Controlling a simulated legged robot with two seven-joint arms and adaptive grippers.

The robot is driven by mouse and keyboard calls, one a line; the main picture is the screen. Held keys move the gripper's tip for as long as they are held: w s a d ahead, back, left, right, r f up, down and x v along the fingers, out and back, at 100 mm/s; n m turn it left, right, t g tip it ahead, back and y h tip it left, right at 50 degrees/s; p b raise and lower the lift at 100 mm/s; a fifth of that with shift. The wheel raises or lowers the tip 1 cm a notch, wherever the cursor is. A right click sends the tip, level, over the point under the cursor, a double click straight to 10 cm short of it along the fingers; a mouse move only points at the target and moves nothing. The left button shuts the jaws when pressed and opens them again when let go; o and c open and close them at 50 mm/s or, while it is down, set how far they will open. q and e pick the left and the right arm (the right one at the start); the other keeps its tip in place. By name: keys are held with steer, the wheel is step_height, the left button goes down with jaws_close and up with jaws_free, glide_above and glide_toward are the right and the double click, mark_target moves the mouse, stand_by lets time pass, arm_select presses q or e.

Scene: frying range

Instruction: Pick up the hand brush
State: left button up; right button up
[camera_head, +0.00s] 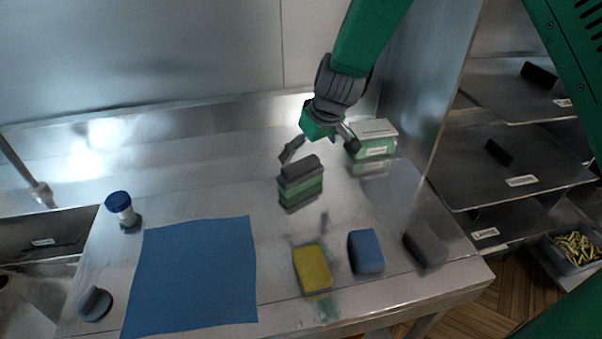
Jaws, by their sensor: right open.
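A grey and green block-shaped thing (300,186), which may be the hand brush, stands on the steel counter near its middle. It has a dark grey top, a green band and a grey lower part. My right gripper (319,151) is open above and slightly right of it, with its fingers spread. Its left finger is close to the block's top; I cannot tell whether they touch. Nothing shows between the fingers. My left gripper is not in view.
A green-and-white box (373,139) stands behind right, near the side wall. A yellow sponge (312,269), blue sponge (366,251) and dark grey block (425,247) lie in front. A blue cloth (195,272) lies left, near a blue-capped container (121,209). Shelves (510,165) stand right.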

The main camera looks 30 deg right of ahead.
mark_target(301, 163)
steer(key=x, duration=0.2)
steer(key=shift+w+f, duration=0.25)
steer(key=shift+w, duration=0.05)
steer(key=shift+a+f, duration=0.3)
steer(key=shift+f, duration=0.05)
steer(key=x, duration=0.3)
steer(key=shift+w+f+p, duration=0.15)
steer(key=shift+f+p, duration=0.1)
steer(key=shift+p, duration=0.15)
steer(key=shift+w+d+f, duration=0.2)
steer(key=shift+w+f, duration=0.05)
steer(key=shift+f, duration=0.2)
steer(key=shift+s+d+r, duration=0.1)
steer(key=shift+s+d, duration=0.05)
steer(key=shift+c, duration=0.5)
steer(key=c, duration=0.7)
steer(key=shift+c, duration=0.8)
